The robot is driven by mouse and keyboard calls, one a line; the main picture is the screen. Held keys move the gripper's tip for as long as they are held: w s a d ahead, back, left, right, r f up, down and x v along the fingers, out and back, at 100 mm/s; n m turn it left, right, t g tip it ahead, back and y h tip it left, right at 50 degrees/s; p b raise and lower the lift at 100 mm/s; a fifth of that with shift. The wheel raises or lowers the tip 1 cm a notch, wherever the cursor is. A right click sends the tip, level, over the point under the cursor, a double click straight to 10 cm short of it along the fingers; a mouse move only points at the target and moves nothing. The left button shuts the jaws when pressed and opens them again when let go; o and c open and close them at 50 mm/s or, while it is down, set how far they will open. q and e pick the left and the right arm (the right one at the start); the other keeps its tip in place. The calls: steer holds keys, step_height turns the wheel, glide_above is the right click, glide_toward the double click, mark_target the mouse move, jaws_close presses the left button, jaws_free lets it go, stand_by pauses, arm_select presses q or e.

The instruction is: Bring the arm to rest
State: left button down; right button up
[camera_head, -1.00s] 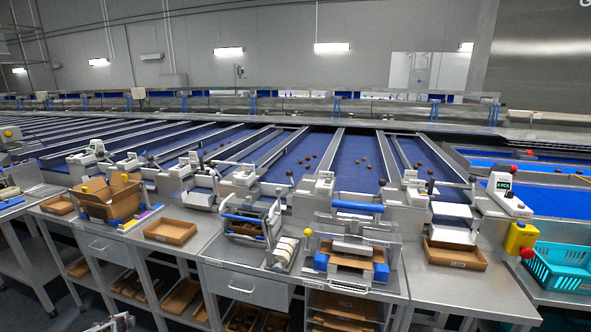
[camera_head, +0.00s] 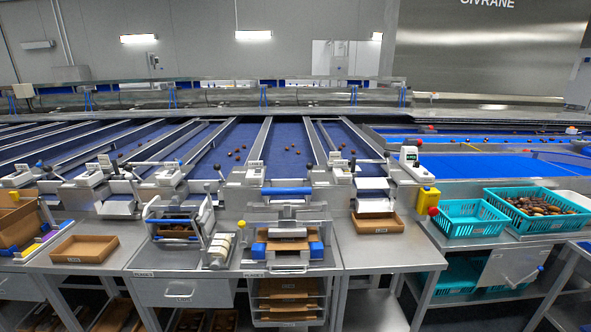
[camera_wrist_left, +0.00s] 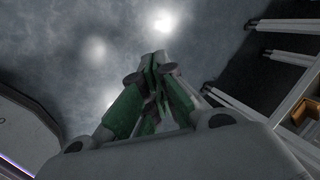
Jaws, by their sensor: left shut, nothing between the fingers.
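My left gripper (camera_wrist_left: 156,75) shows in the left wrist view. Its green-sided fingers are together with nothing between them, and it points down over a grey, shiny floor (camera_wrist_left: 110,45). Neither gripper shows in the head view now. My right gripper is in no frame.
A steel workbench (camera_head: 395,255) spans the head view, with machines and brown trays (camera_head: 84,248) on it. Blue conveyor lanes (camera_head: 290,150) with several dates run behind. Teal baskets (camera_head: 462,219) stand at the right. In the wrist view, table legs (camera_wrist_left: 285,56) stand at the right, with open floor left of them.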

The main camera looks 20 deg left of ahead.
arm_select(q)
steer(key=d+f+h, duration=0.2)
steer(key=d+f, duration=0.1)
steer(key=d, duration=1.3)
steer(key=d+f+n+h, duration=0.1)
steer(key=d+f, duration=0.3)
steer(key=d, duration=1.2)
steer(key=shift+s+d+h, duration=0.2)
steer(key=shift+s+h, duration=0.2)
steer(key=shift+s, duration=0.05)
